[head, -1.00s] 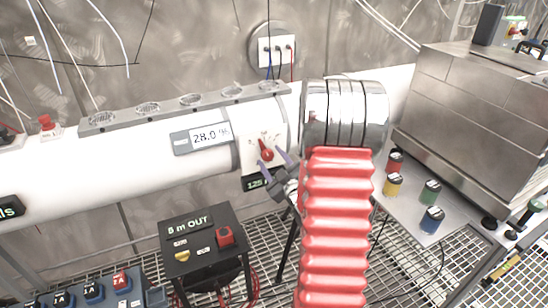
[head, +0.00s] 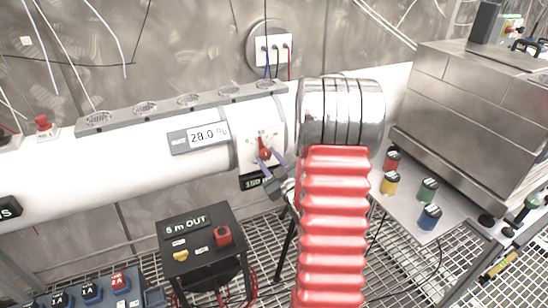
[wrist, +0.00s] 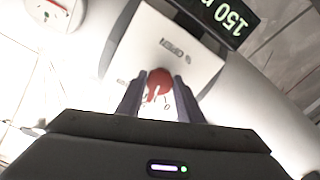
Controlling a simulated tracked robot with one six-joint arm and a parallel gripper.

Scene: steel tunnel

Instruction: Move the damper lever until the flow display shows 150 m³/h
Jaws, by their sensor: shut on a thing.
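The red damper lever (head: 264,152) sits on a white plate on the white pipe, in the middle of the head view. My gripper (head: 271,161) is at the lever, its two fingers on either side of it. In the wrist view the round red lever (wrist: 159,84) shows between the fingers of my gripper (wrist: 157,95), which is shut on it. The flow display (head: 254,183) is a dark panel with green digits below the plate. In the wrist view the display (wrist: 230,17) appears upside down and reads 150; its unit is cut off.
A white display (head: 198,137) on the pipe reads 28.0 %. A black "5 m OUT" box (head: 187,227) stands below the pipe.

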